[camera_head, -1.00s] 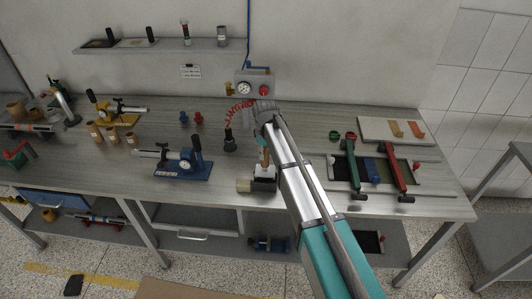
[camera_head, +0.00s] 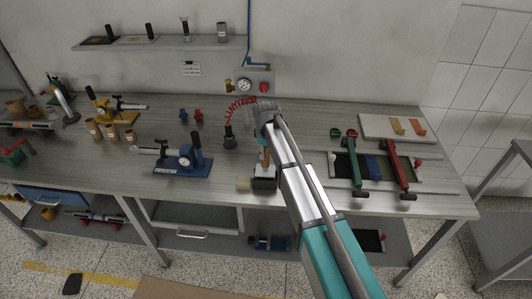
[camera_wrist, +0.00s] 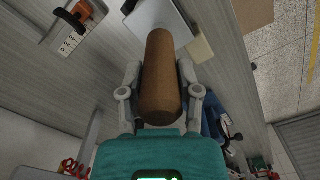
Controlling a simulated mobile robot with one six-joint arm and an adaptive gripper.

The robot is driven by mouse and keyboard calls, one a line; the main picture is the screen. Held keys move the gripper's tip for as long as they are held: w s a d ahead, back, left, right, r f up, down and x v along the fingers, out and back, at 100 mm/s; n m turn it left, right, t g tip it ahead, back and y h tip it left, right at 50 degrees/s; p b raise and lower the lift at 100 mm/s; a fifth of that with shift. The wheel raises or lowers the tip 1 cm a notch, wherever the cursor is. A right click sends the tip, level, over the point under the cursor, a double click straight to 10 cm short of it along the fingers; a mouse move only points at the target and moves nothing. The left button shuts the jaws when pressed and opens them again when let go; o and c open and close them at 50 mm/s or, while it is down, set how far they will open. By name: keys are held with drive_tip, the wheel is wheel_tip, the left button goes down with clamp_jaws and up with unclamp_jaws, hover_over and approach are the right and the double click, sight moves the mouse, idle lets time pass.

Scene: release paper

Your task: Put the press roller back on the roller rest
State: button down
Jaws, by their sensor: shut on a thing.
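My gripper (camera_head: 263,146) points down over the front middle of the bench. In the wrist view its two fingers (camera_wrist: 160,82) are closed on a brown cylinder, which looks like the handle of the press roller (camera_wrist: 160,70). The handle also shows just under the gripper in the head view (camera_head: 264,158). Directly below it is a small dark and pale block (camera_head: 265,184), seemingly the roller rest; my arm partly covers it. I cannot tell whether roller and block touch. A cream block (camera_head: 243,183) sits just left of it.
A blue-based tool (camera_head: 183,168) stands to the left. A dark fixture (camera_head: 229,139) with a red coiled hose is behind. A frame with green and red bars (camera_head: 398,168) lies to the right. The bench's front edge is close.

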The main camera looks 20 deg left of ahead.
drive_tip(key=shift+f+b, duration=0.8)
drive_tip(key=shift+f, duration=0.05)
drive_tip(key=shift+c, duration=1.1)
unclamp_jaws()
drive_tip(key=shift+r, duration=0.1)
wheel_tip(320, 180, up, 11)
drive_tip(key=p, duration=1.1)
drive_tip(key=shift+r, duration=0.1)
